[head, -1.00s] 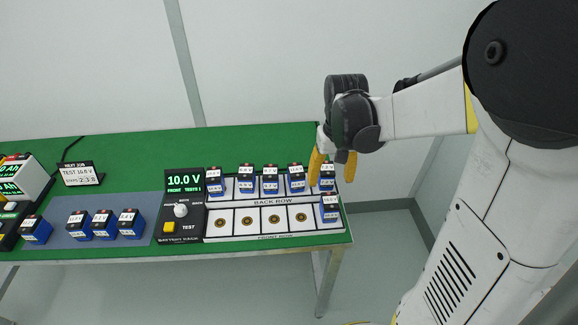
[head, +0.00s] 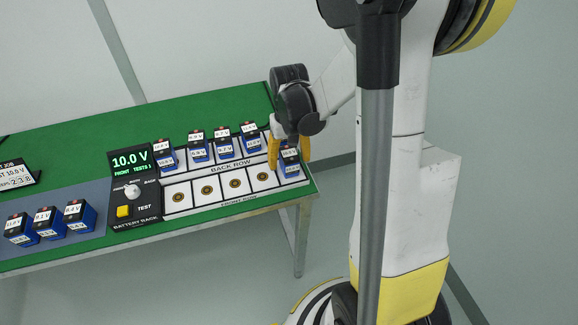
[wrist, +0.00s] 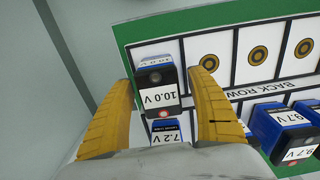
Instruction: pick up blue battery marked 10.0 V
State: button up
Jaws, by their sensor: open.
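The blue battery marked 10.0 V (wrist: 158,90), with a dark top, stands upright in the right-end front-row slot. It also shows in the head view (head: 290,168). My gripper (head: 289,160) is open over it, with one yellow finger on each side. In the wrist view my gripper (wrist: 160,80) straddles the battery, with a small gap visible by the right finger. Whether the left finger touches it I cannot tell. A blue battery marked 7.2 V (wrist: 168,131) sits just behind it in the back row, partly hidden by my gripper.
The battery rack (head: 178,196) has several empty front-row slots beside the battery. Several blue batteries (head: 224,145) fill the back row. The tester display (head: 130,160) reads 10.0 V. More batteries (head: 45,222) stand on a grey mat at left. The table's right edge is close.

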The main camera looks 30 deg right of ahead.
jog(key=shift+f, duration=0.1)
grip_shut()
dwell(0.3)
